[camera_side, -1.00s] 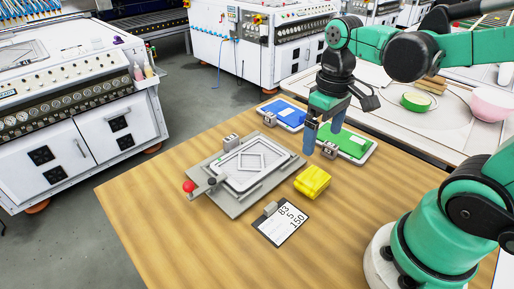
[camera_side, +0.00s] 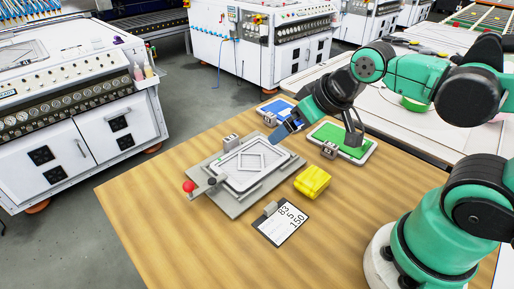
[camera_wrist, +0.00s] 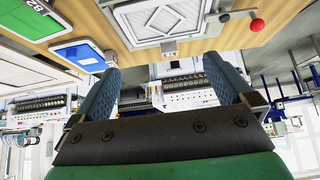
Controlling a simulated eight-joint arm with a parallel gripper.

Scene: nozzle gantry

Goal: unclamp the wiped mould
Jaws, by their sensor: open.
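The grey mould (camera_side: 248,164) lies on a grey clamp plate (camera_side: 233,208) on the wooden table, with a pale diamond outline on its face. A clamp lever with a red ball knob (camera_side: 188,186) stands at the plate's left front corner. In the wrist view the mould (camera_wrist: 165,18) is at the top, with the red knob (camera_wrist: 257,25) to its right. My gripper (camera_side: 280,138) is above and behind the mould's right back corner, tilted and apart from it. In the wrist view its two blue fingers (camera_wrist: 170,82) are spread with nothing between them.
A yellow cloth (camera_side: 312,181) and a card with numbers (camera_side: 281,221) lie right of and in front of the plate. A blue tray (camera_side: 273,107) and a green tray (camera_side: 328,134) lie at the back, with small numbered blocks nearby. The table's left front is clear.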

